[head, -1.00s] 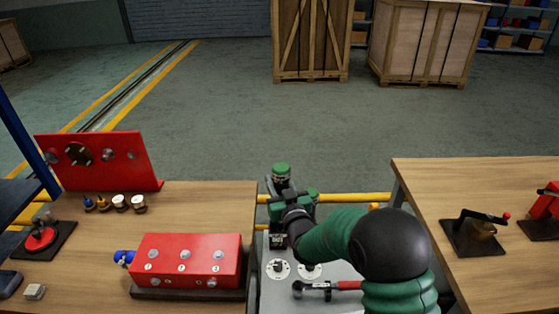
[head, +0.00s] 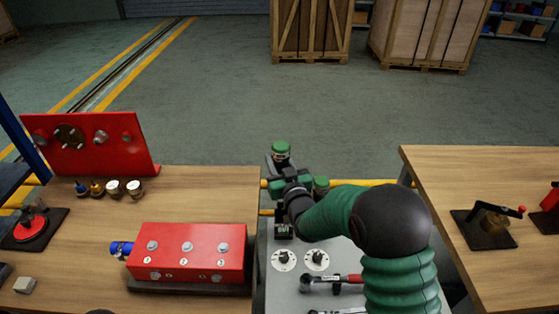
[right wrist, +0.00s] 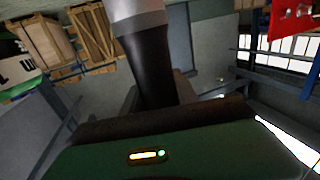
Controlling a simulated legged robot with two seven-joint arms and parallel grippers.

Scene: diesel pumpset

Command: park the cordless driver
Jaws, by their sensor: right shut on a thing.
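My right gripper (head: 290,184) is over the back of the grey panel (head: 335,253), between the two benches. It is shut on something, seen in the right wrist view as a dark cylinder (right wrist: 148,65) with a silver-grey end. This may be the cordless driver; its full shape is hidden. A green-capped part (head: 280,149) shows just behind the gripper, and a black block with white lettering (head: 283,231) below it. I cannot tell whether either belongs to the driver. My left gripper is not in view.
The left bench (head: 205,196) carries a red box (head: 188,250) and small parts. The right bench (head: 470,170) carries a black-based lever device (head: 484,228). A yellow rail (head: 355,184) runs behind.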

